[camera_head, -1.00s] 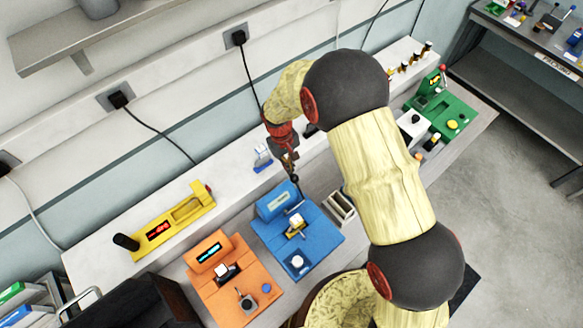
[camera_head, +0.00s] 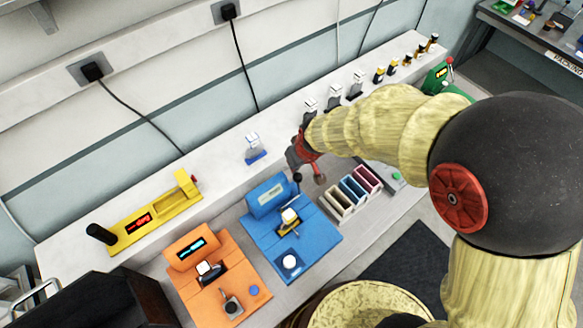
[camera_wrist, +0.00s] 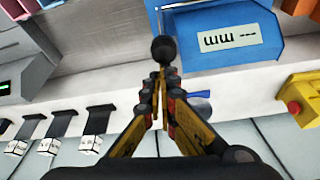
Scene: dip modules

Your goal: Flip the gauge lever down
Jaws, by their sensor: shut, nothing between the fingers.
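The blue gauge (camera_head: 268,196) has a small grey display, which reads "mm" upside down in the wrist view (camera_wrist: 228,38). Its lever ends in a black ball knob (camera_head: 297,178) and stands up at the right side of the display housing. In the wrist view the knob (camera_wrist: 163,49) lies just past my fingertips. My gripper (camera_head: 319,179) is shut and empty, with its tips close beside the knob. In the wrist view my gripper (camera_wrist: 160,76) points at the knob. I cannot tell whether they touch.
An orange device (camera_head: 215,275) stands left of the gauge, and a yellow device (camera_head: 155,217) lies farther left. Several open bins (camera_head: 338,203) stand to the right. A small blue-and-white piece (camera_head: 254,148) sits behind the gauge. Several black-and-white pieces (camera_head: 334,93) line the back.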

